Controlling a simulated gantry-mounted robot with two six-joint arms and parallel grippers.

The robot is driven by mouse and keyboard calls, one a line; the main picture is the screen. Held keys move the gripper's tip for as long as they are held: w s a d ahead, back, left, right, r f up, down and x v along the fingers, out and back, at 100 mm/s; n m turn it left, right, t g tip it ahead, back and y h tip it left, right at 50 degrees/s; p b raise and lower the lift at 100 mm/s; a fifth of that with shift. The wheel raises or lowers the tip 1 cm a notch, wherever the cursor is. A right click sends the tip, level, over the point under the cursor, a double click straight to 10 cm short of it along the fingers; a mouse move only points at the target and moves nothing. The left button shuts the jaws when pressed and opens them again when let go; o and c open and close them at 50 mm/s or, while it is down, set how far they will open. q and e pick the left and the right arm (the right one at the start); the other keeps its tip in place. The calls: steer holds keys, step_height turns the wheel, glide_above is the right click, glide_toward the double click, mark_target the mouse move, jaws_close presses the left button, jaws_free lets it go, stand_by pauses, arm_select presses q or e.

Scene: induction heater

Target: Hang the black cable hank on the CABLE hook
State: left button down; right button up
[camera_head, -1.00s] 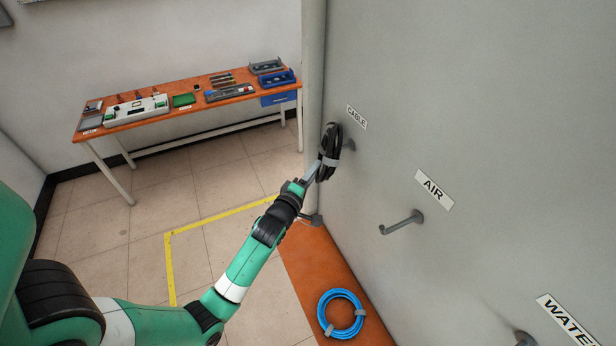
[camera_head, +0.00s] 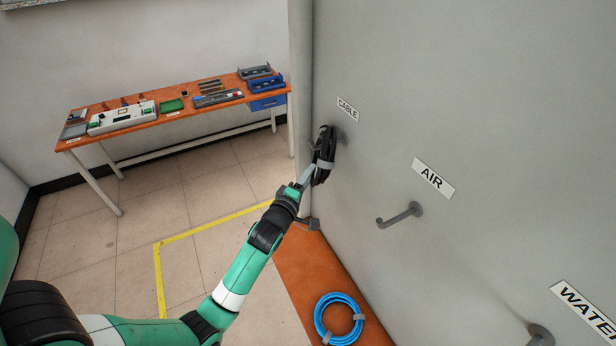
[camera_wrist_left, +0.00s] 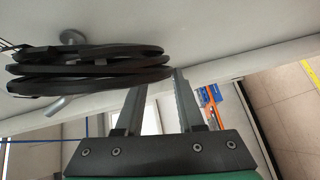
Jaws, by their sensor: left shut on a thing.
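The black cable hank (camera_head: 323,160), with a grey band, is at the hook under the CABLE label (camera_head: 347,109) on the grey wall. The grey CABLE hook (camera_wrist_left: 72,38) shows its wall end above the hank (camera_wrist_left: 90,68) and its tip below it in the left wrist view, so it appears to pass through the hank's loop. The hank hides the hook's middle. I cannot tell whether the hank rests on the hook. My left gripper (camera_head: 312,170) is shut on the hank's lower part, and its fingers also show in the left wrist view (camera_wrist_left: 158,90). My right gripper is not in view.
The AIR hook (camera_head: 400,214) sticks out empty to the right, with the WATER label (camera_head: 588,308) further right. A blue hose coil (camera_head: 339,318) lies on the orange surface (camera_head: 305,262) below. A workbench (camera_head: 160,118) with tools stands at the back left.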

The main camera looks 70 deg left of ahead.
arm_select(q)
steer(key=shift+f, duration=0.3)
steer(key=shift+c, duration=2.2)
jaws_free()
steer(key=shift+r, duration=0.1)
steer(key=shift+s, duration=0.1)
steer(key=b+v, duration=0.1)
steer(key=v, duration=1)
steer(key=shift+d, duration=0.25)
steer(key=shift+s, duration=0.15)
